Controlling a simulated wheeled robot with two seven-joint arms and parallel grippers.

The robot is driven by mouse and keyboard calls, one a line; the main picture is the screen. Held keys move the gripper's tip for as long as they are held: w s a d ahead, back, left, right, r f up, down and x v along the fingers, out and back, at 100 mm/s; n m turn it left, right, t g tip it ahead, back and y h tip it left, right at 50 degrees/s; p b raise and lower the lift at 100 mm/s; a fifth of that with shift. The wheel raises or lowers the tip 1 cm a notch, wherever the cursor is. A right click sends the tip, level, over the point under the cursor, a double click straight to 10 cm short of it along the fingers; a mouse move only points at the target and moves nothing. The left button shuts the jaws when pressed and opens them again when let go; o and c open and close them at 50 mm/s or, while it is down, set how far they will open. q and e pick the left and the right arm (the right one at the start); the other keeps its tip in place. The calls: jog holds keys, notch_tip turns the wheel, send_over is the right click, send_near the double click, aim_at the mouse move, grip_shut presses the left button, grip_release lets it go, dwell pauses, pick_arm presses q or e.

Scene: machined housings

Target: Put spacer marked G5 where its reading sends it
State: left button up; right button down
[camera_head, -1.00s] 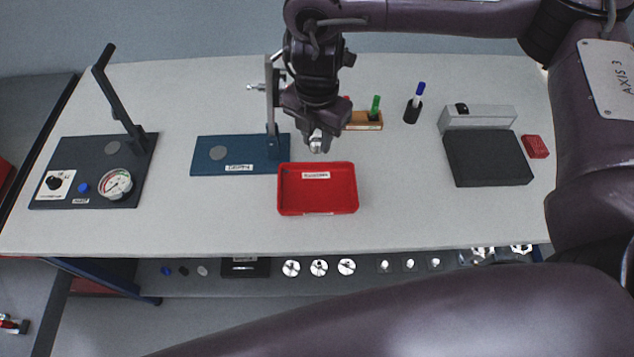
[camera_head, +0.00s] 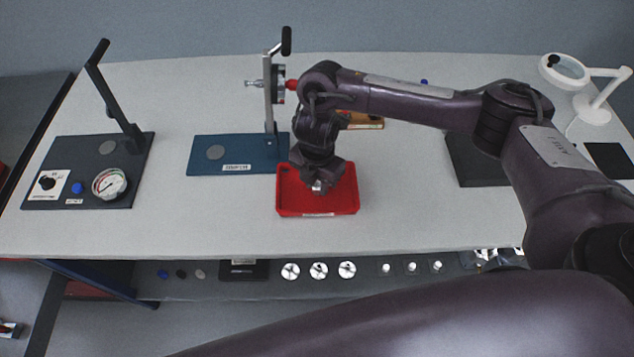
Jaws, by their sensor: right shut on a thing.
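My right gripper (camera_head: 318,184) reaches down over the red tray (camera_head: 345,207) in the middle of the bench. It is shut on a small silvery piece, the spacer (camera_head: 317,188), at its fingertips. The piece is at or just above the tray floor; I cannot tell whether it touches. Any G5 mark is too small to read. The blue fixture (camera_head: 200,166) with an upright post and a grey round pad stands left of the tray. My left gripper is not in view.
A dark fixture with a dial gauge (camera_head: 110,184) and lever is at the left. A wooden block (camera_head: 366,122) stands behind my right arm, a dark pad (camera_head: 463,170) and a magnifier lamp (camera_head: 590,110) at the right. Several silvery parts (camera_head: 319,270) lie on the lower shelf.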

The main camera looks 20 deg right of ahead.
aim_at(317, 185)
jog(key=shift+f, duration=0.15)
jog(key=c, duration=1.1)
grip_release()
jog(key=shift+c, duration=0.2)
jog(key=shift+r, duration=0.5)
notch_tip(317, 185, up, 11)
jog(key=p, duration=0.1)
jog(key=shift+r+p, duration=0.2)
jog(key=shift+p, duration=0.15)
